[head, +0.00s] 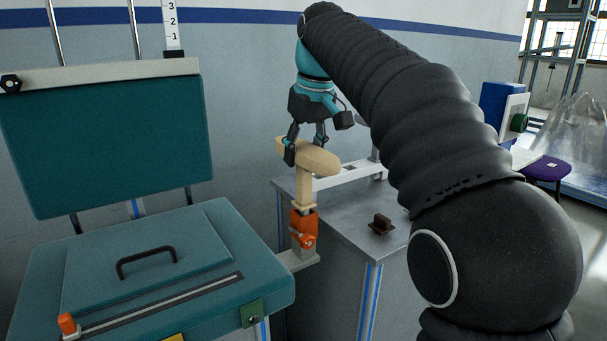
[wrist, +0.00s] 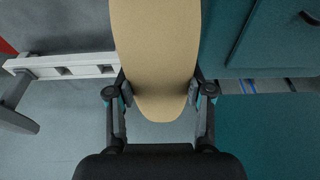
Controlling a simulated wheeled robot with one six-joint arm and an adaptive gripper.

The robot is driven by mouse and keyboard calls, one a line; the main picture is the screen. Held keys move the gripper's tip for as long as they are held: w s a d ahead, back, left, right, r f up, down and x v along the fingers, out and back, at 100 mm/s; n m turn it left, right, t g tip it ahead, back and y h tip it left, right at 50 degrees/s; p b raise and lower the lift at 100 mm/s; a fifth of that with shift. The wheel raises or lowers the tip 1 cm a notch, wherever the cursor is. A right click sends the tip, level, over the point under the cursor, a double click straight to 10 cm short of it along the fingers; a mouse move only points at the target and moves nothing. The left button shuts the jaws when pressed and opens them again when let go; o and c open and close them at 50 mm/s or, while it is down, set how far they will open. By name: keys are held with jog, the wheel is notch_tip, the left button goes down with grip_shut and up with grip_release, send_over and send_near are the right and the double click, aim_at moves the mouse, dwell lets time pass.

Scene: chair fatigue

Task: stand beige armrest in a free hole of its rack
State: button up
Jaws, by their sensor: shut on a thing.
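The beige armrest (head: 318,159) stands upright in the head view, its long pad on top. Its stem (head: 303,188) runs down to an orange clamp (head: 304,226) on a bracket beside the teal machine; whether the clamp grips it I cannot tell. My gripper (head: 305,149) is above, shut on the pad from both sides. In the wrist view the armrest pad (wrist: 156,45) lies between the fingers of my gripper (wrist: 164,92). A white rail with square openings, seemingly the rack (wrist: 75,58), is at left there; it also shows in the head view (head: 350,176), behind the armrest.
The teal machine (head: 150,262) with a black handle and raised panel (head: 108,143) fills the left. A purple stool (head: 548,169) stands far right.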

jog(key=shift+r+p, duration=0.35)
jog(key=shift+r, duration=0.1)
jog(key=shift+r, duration=0.15)
jog(key=shift+r, duration=2)
jog(key=shift+r, duration=0.15)
jog(key=shift+r, duration=1.95)
